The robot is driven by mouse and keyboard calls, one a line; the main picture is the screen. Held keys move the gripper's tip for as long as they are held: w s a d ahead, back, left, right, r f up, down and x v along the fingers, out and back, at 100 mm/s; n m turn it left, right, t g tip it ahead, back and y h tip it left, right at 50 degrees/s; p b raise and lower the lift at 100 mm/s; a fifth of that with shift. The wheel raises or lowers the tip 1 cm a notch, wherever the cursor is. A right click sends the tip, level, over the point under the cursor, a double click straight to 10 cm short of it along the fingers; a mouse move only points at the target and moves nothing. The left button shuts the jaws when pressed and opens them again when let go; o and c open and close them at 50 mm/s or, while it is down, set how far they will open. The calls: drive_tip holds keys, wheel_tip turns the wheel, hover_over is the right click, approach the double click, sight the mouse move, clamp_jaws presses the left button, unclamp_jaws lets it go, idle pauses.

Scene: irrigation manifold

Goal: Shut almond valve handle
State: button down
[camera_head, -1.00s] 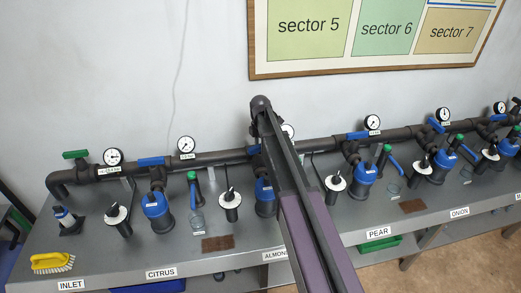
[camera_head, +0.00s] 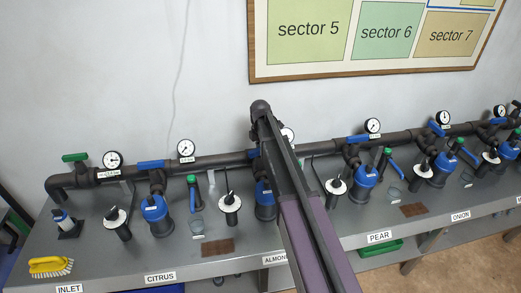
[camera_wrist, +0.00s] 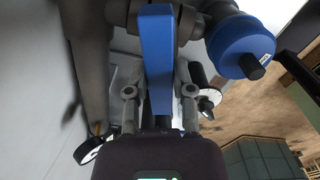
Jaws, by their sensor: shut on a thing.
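The almond valve's blue handle (camera_wrist: 156,55) stands upright in the middle of the wrist view, roughly parallel to the thick grey pipe (camera_wrist: 86,50) at left. My gripper (camera_wrist: 158,98) is shut on this handle, one finger on each side. In the head view a sliver of blue (camera_head: 254,152) shows at the left of my arm; my arm hides the rest of the valve and my fingers. The ALMOND label (camera_head: 274,260) is partly covered by my arm. The blue filter below the almond valve (camera_head: 264,193) shows at the arm's left edge.
A long dark pipe (camera_head: 210,160) carries the CITRUS blue handle (camera_head: 151,165), the PEAR blue handle (camera_head: 357,138) and several gauges. Upright black knobs with white discs (camera_head: 229,203) stand on the grey bench. A yellow brush (camera_head: 50,266) lies at the front left. A blue round cap (camera_wrist: 240,45) is close right of my gripper.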

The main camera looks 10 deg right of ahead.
drive_tip(key=shift+m, duration=2)
drive_tip(key=shift+c, duration=2.4)
unclamp_jaws()
drive_tip(key=shift+n, duration=0.5)
